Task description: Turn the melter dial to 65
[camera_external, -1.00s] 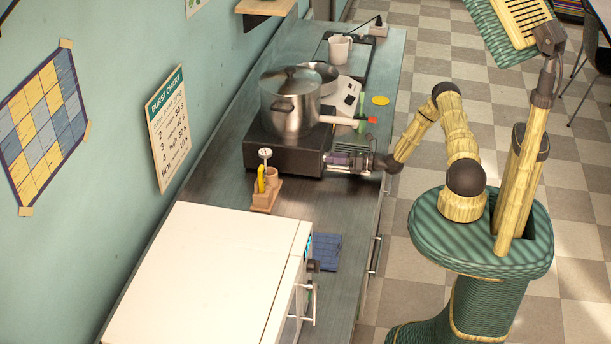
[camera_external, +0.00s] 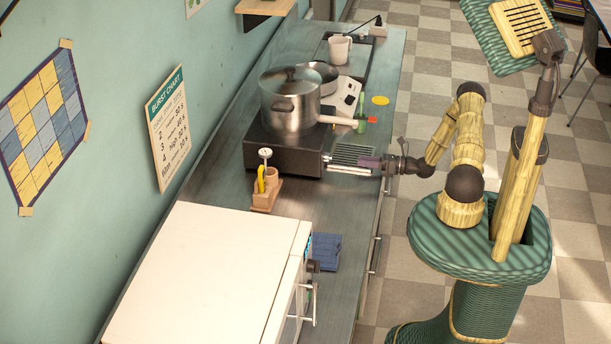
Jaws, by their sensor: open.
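The melter appears to be the low black unit (camera_external: 285,148) on the counter, with a large lidded steel pot (camera_external: 290,110) on top. Its dial cannot be made out; the side facing my arm is mostly out of sight. My gripper (camera_external: 330,163) is open and points left at the right side of the black unit, low over the counter. Its fingertips are close to that side; whether they touch it cannot be told. No object shows between the jaws.
A wooden holder (camera_external: 266,196) with a thermometer and a yellow tool stands in front of the unit. A white oven-like box (camera_external: 210,275) and blue folded cloth (camera_external: 325,252) are nearer. A white angled device (camera_external: 344,96) and cup (camera_external: 339,48) are behind.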

